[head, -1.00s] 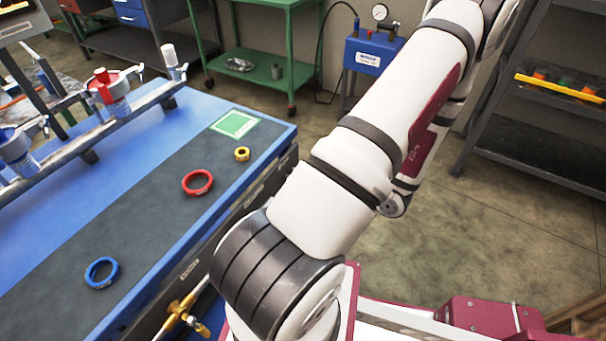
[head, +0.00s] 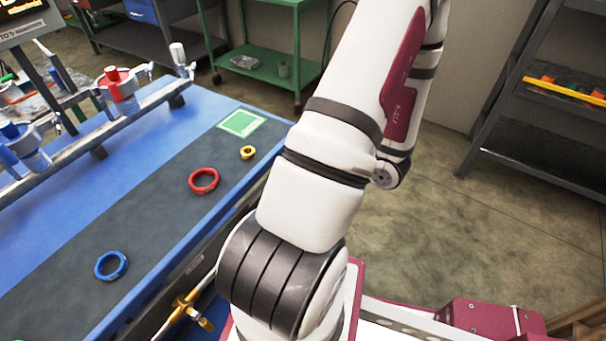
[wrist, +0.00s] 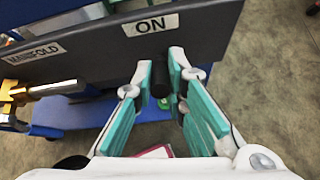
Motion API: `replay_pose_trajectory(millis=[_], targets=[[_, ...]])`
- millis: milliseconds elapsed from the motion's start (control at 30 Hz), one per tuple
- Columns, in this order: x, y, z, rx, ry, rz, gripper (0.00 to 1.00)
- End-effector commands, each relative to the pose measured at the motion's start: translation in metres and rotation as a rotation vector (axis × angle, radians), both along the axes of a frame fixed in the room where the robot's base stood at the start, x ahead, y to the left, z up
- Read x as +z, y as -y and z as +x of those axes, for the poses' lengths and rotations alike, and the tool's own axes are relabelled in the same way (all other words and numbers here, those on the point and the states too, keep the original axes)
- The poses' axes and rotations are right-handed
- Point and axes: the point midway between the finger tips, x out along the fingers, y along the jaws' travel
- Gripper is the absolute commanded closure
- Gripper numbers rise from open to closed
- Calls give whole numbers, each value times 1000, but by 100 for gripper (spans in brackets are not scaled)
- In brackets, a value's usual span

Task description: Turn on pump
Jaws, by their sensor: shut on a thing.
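In the wrist view, my gripper (wrist: 163,66) has its teal-padded fingers on both sides of a black knob-like switch (wrist: 160,80) and is shut on it. The switch sticks out from the dark panel (wrist: 95,45) below a white "ON" label (wrist: 151,25). Whether the switch is turned or pressed is not clear. The gripper is out of sight in the head view, and no pump is recognisable there.
A brass valve (wrist: 35,92) sits left of my gripper, near a "MANIFOLD" label (wrist: 34,52). In the head view, red (head: 204,180), blue (head: 111,266) and yellow (head: 248,152) rings lie on the bench (head: 165,205). A dark shelf (head: 500,140) stands right, with open floor before it.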

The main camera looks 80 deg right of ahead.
Motion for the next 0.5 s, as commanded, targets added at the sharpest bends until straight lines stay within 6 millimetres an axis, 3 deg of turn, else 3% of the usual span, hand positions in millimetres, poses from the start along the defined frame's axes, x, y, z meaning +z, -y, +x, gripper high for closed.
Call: replay_pose_trajectory(millis=[67, 100, 167, 200, 500], targets=[[0, 0, 0, 0, 1, -1, 100], [0, 0, 0, 0, 1, -1, 83], [0, 0, 0, 0, 1, -1, 69], [0, 0, 0, 0, 1, -1, 67], [1, 0, -1, 0, 1, -1, 67]])
